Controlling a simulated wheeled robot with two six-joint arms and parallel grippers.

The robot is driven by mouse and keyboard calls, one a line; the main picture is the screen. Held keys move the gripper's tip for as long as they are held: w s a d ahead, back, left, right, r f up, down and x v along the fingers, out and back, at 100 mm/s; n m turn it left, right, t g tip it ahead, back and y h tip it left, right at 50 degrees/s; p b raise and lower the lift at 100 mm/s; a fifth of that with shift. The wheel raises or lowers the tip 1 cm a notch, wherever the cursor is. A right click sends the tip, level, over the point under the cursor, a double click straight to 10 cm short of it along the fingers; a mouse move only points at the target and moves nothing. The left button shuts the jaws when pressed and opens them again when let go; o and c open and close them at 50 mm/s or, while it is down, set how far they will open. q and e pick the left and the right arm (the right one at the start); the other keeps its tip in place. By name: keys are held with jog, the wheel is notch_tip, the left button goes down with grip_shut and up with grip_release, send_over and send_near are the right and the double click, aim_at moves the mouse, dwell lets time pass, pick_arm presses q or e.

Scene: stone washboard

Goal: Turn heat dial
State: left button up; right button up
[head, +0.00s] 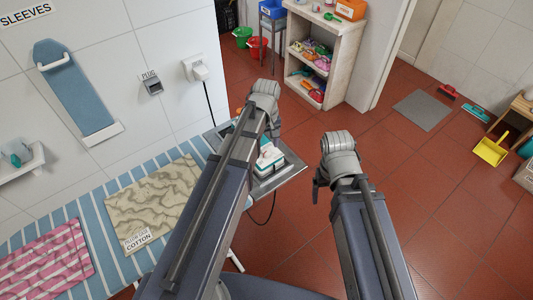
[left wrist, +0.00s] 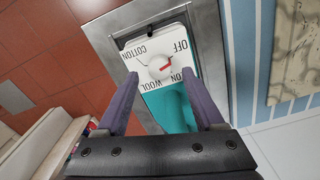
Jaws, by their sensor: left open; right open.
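The heat dial (left wrist: 160,67) is a round white knob with a red mark, on a white plate lettered COTTON, OFF and WOOL; a further label is partly covered. The red mark points toward the right side of the plate, near OFF. The plate is on a white and teal iron (head: 268,160) resting on a grey metal stand. My left gripper (left wrist: 160,74) is open, its two purple fingers on either side of the plate; I cannot tell if they touch it. In the head view my left wrist hides part of the iron. My right gripper (head: 319,186) is right of the stand, fingers mostly hidden.
The metal stand (head: 290,178) is at the end of a striped ironing board (head: 80,203) with a beige cotton pillowcase (head: 155,200) and pink striped cloth (head: 48,266). A plug socket (head: 152,86) is on the wall.

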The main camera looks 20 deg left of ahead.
aim_at(267, 153)
pick_arm(q)
notch_tip(267, 153, down, 2)
jog(key=shift+f+b, duration=0.25)
jog(key=shift+b, duration=0.5)
pick_arm(e)
notch_tip(267, 153, down, 2)
jog(key=shift+f, duration=0.2)
pick_arm(q)
grip_shut()
